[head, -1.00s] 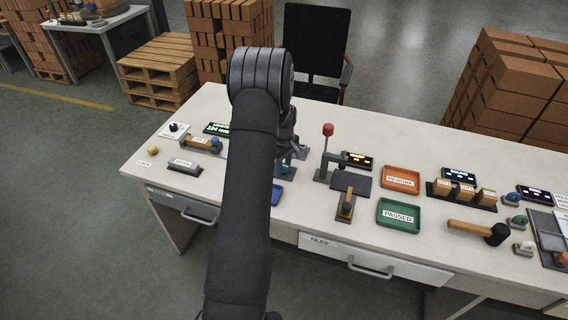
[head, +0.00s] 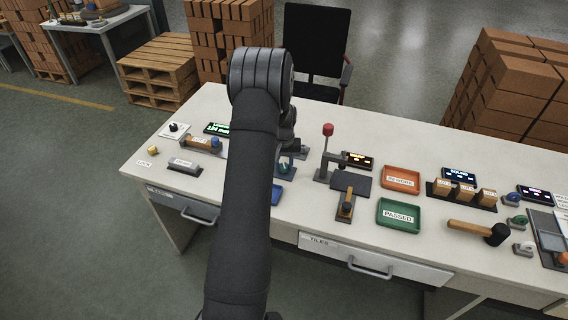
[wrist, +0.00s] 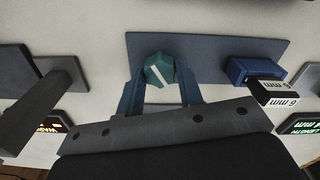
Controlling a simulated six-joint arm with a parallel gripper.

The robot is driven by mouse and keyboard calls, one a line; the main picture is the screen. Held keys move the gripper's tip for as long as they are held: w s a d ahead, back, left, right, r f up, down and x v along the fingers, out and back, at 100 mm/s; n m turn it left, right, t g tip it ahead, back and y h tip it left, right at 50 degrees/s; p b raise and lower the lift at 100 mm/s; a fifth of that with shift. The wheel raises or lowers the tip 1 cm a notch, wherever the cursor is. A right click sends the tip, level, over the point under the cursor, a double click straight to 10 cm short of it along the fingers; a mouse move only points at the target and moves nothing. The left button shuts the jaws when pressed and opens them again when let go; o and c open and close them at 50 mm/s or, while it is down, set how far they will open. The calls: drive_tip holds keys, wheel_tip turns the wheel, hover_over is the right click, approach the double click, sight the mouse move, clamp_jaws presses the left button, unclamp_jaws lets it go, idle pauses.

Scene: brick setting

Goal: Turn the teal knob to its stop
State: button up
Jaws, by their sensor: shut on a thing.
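The teal knob (wrist: 156,72) shows in the upper middle of the wrist view, with a white pointer line running diagonally across its top. It sits on a dark blue-grey plate (wrist: 210,50). My gripper (wrist: 160,88) has one blue finger on each side of the knob and is shut on it. In the head view a small teal patch of the knob (head: 284,169) shows below my gripper (head: 287,157), largely hidden by my arm. The knob's stop cannot be made out.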

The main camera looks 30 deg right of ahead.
drive_tip(key=m, duration=0.3)
drive_tip(key=shift+m, duration=2.2)
drive_tip(key=o, duration=1)
drive_tip(key=shift+c, duration=0.2)
wheel_tip(320, 180, up, 17)
drive_tip(key=shift+r, duration=0.2)
